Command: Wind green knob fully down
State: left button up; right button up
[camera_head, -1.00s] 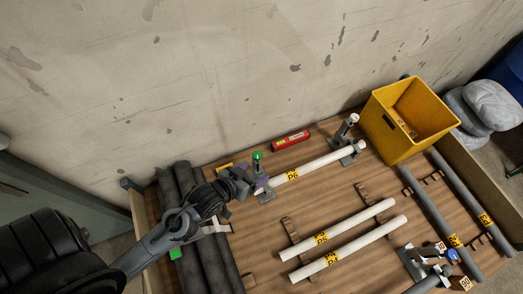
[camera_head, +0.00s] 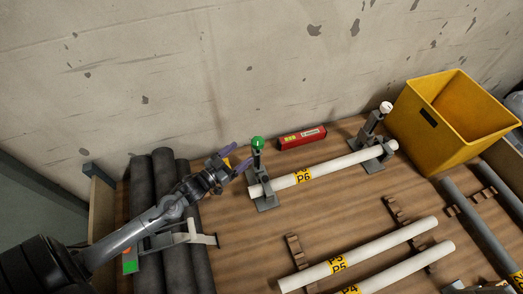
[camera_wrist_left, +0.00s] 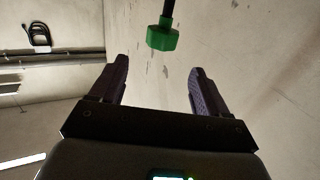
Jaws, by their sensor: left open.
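The green knob (camera_head: 258,142) tops the clamp post at the left end of the white pipe marked P6 (camera_head: 304,176). In the left wrist view the green knob (camera_wrist_left: 162,37) hangs on a dark shaft, beyond the fingertips and between their lines. My left gripper (camera_head: 242,158) is open and empty, its purple fingers just left of the knob and its post. In the left wrist view both fingers of the gripper (camera_wrist_left: 157,78) stand wide apart with nothing between them. The P6 pipe rests in two grey clamp stands. My right gripper is not in view.
A clamp with a white knob (camera_head: 386,107) stands at the pipe's right end. A red tool or box (camera_head: 302,138) lies behind the pipe near the wall. A yellow bin (camera_head: 455,150) stands right. Dark pipes (camera_head: 140,185) lie left, under my arm. More white pipes (camera_head: 358,254) lie in front.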

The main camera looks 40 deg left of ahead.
aim_at(261, 138)
pick_arm(q)
jog(key=w+b, duration=0.1)
jog(key=w, duration=0.2)
jog(key=w+d+f+b, duration=0.1)
jog(key=w, duration=0.3)
jog(key=w+b, duration=0.1)
jog(key=w, duration=0.3)
jog(key=shift+d+f, duration=0.2)
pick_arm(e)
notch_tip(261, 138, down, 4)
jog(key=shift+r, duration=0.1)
pick_arm(q)
jog(key=c, duration=0.9)
jog(key=y+p, duration=0.1)
jog(key=n+y+p, duration=0.1)
jog(key=shift+r+p, duration=0.25)
jog(key=shift+p, duration=0.05)
jog(key=shift+c, duration=0.2)
jog(key=shift+a+f+n+y+p, duration=0.15)
jog(key=shift+n+y+p, duration=0.45)
jog(key=shift+n+y, duration=0.5)
jog(key=shift+a+y, duration=0.1)
jog(key=shift+y, duration=0.5)
jog(key=shift+f, duration=0.1)
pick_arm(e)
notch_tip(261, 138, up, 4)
